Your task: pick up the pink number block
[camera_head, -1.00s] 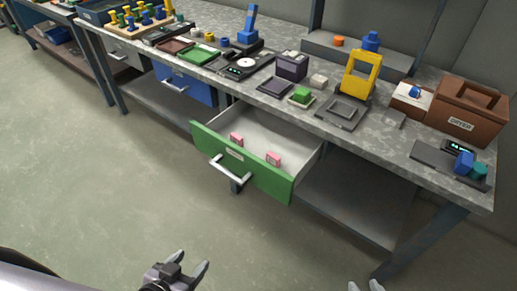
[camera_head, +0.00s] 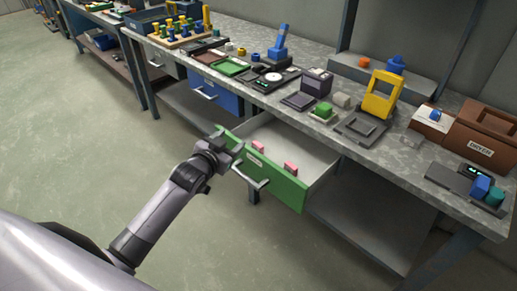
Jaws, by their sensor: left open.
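Two small pink blocks, one at the left (camera_head: 258,148) and one at the right (camera_head: 291,168), stand inside the open green-fronted drawer (camera_head: 278,186), close behind its front. They are too small to read any number on them. My left gripper (camera_head: 232,145) is open at the left end of the drawer front, just left of the left pink block. Its fingers appear empty, and I cannot tell whether they touch the drawer. My right gripper is not in view.
The drawer's handle (camera_head: 252,181) sticks out in front. A closed blue drawer (camera_head: 215,92) is to the left. The floor in front is clear.

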